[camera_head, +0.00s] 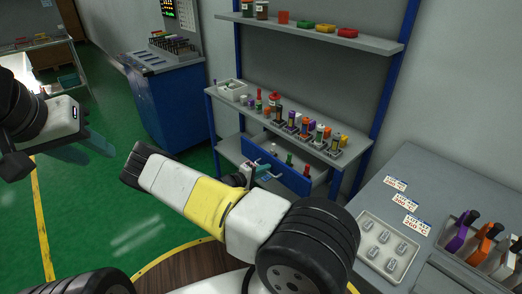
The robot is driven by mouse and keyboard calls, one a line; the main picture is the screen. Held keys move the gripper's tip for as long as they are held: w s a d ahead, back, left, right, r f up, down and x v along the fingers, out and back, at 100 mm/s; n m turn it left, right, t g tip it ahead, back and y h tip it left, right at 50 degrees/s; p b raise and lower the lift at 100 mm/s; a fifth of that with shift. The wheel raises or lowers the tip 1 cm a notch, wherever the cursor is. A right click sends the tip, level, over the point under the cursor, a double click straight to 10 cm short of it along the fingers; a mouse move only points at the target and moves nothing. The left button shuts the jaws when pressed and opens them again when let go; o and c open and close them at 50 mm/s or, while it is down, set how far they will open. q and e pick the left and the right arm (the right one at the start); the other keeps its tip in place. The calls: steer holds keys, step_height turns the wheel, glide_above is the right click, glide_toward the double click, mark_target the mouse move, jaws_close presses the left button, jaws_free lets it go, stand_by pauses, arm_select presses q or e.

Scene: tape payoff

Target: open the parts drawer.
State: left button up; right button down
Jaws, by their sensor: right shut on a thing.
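The parts drawer has a blue front (293,181) and sits under the top of the grey workbench in the middle of the view. Small red and green parts show at the drawer, just behind its front edge. My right gripper (263,171) is at the drawer's front, shut on what appears to be its handle; the grip itself is small and partly hidden by my own arm. My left gripper (84,149) is at the far left, open and empty, apart from the bench.
The bench top (226,98) holds a white tray and several coloured bottles and tools. A grey counter (425,170) with a parts tray (364,252) stands at the right. A blue cabinet (172,105) stands behind left. Green floor is clear at the left.

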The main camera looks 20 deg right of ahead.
steer(key=f+v, duration=0.1)
steer(key=v, duration=0.6)
steer(key=shift+s+a+f, duration=0.2)
steer(key=shift+a+f, duration=0.1)
steer(key=shift+a, duration=0.05)
steer(key=c, duration=1.8)
jaws_free()
steer(key=shift+o, duration=0.2)
steer(key=shift+a, duration=0.1)
